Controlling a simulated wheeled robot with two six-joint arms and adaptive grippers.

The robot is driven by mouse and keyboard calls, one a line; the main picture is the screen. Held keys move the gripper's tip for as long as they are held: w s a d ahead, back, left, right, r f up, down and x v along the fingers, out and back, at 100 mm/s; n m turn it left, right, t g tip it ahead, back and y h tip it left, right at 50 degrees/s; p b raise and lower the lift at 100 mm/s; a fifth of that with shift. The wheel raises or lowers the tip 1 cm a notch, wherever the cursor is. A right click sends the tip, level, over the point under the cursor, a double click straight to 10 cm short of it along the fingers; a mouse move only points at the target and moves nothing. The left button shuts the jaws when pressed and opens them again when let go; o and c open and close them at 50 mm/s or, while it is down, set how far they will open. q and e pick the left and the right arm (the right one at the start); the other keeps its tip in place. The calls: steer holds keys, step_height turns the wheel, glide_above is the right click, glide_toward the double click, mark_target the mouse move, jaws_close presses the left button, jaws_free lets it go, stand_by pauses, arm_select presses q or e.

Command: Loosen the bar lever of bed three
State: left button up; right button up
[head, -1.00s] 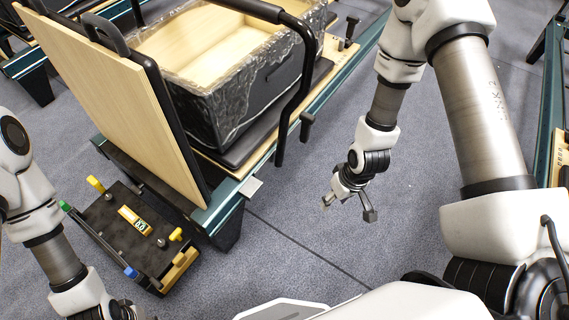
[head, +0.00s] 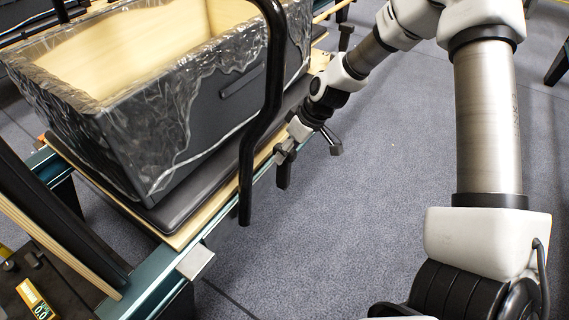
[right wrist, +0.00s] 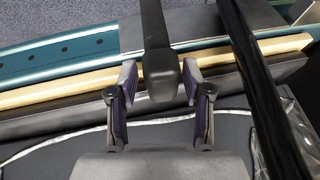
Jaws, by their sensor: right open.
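The bar lever, a short black handle (head: 283,174), hangs at the side rail of the reformer bed, just beyond the bent black bar (head: 262,110). In the right wrist view the lever (right wrist: 160,72) has a thick blunt end. My right gripper (head: 286,152) is right at the lever's upper part in the head view. In the right wrist view its two fingers (right wrist: 159,85) are open, one on each side of the lever's end, with a small gap showing. The bent bar (right wrist: 262,85) runs close by on the right. My left gripper is out of view.
A dark box (head: 215,105) wrapped in clear plastic sits on the bed's black carriage beside the bar. The teal rail (head: 155,278) runs along the bed's edge. A label (head: 36,298) shows at lower left. The grey carpet (head: 375,205) right of the bed is clear.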

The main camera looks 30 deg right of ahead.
steer(key=shift+w+a+f, duration=0.1)
steer(key=shift+f, duration=0.3)
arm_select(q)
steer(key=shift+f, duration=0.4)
arm_select(e)
steer(key=shift+r, duration=0.1)
steer(key=shift+c, duration=0.4)
jaws_close()
